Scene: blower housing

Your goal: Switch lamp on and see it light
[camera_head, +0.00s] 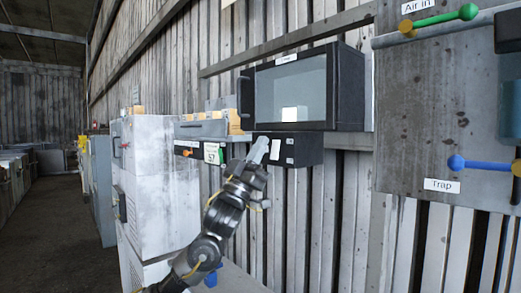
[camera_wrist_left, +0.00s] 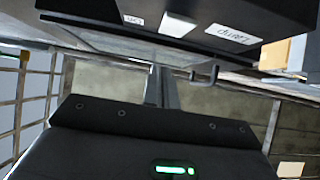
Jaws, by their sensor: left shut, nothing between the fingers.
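A black cabinet (camera_head: 344,88) with a grey window hangs on the plank wall in the head view. Below is a black panel box (camera_head: 305,150). In the left wrist view, upside down, a black box face (camera_wrist_left: 185,12) bears a "Lamp" label (camera_wrist_left: 233,34) and a smaller label (camera_wrist_left: 133,19). My left gripper (camera_head: 260,147) is shut and empty in front of the panel; its fingers (camera_wrist_left: 160,88) also show in the wrist view. Contact is unclear, and no switch shows clearly.
A grey box with yellow-orange parts (camera_head: 207,125) stands left of the cabinet. A pale cabinet (camera_head: 155,165) stands further left. A grey panel (camera_head: 440,110) with a green lever (camera_head: 440,19) and blue lever (camera_head: 485,165) is at right. The aisle (camera_head: 50,230) is clear.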

